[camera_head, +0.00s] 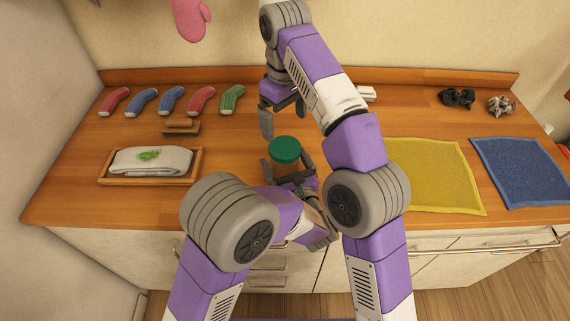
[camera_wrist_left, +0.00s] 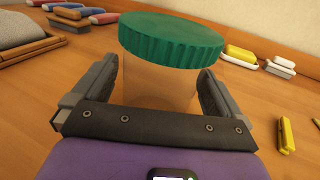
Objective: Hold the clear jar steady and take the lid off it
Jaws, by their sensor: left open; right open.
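The clear jar (camera_wrist_left: 158,84) stands upright on the wooden counter with its green ribbed lid (camera_head: 285,149) on top. The lid also shows large in the left wrist view (camera_wrist_left: 170,38). My left gripper (camera_head: 286,172) is open, with one finger on each side of the jar body below the lid; I cannot tell whether the fingers touch it. My right gripper (camera_head: 283,118) is open and empty, behind the lid and apart from it, its fingers pointing down. In the head view my left gripper and arm hide much of the jar.
A wooden tray (camera_head: 193,180) with a folded white cloth (camera_head: 150,160) lies to the left. Several colored socks (camera_head: 172,99) lie along the back left. A yellow mat (camera_head: 435,177) and a blue mat (camera_head: 525,172) cover the right. A wooden brush (camera_head: 181,127) lies left of the jar.

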